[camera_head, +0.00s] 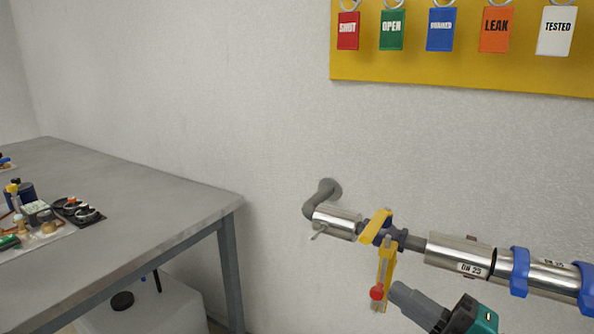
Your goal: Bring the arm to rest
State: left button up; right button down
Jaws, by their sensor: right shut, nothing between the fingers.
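My right gripper (398,292) comes in at the bottom right, with dark grey fingers and a teal body. It is shut and empty. Its tip is close to the red knob (376,293) on the yellow bar (386,262) that hangs below the pipe valve (380,233). I cannot tell whether they touch. My left gripper is out of view.
A metal pipe (455,255) with blue clamps runs from the wall to the right edge, just above my gripper. A yellow board (400,67) with coloured tags hangs above it. A grey table (150,200) with small parts stands left, over a white container (165,308).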

jog(key=s+d+f+m+t+h+p, duration=0.1)
jog(key=d+f+m+t+h, duration=0.2)
jog(key=f+m+h, duration=0.85)
jog(key=s+f+m+g+h, duration=0.1)
jog(key=s+f+m+g, duration=0.2)
jog(key=s+f+m, duration=0.2)
jog(key=s+a+f+m+g+h, duration=0.1)
jog(key=s+f+m+g, duration=0.2)
jog(key=s+f+m, duration=0.3)
notch_tip(320, 180, down, 5)
jog(key=shift+s+a+r+m+p, duration=0.2)
jog(key=shift+s+m+p, duration=0.1)
jog(key=shift+m+p, duration=0.1)
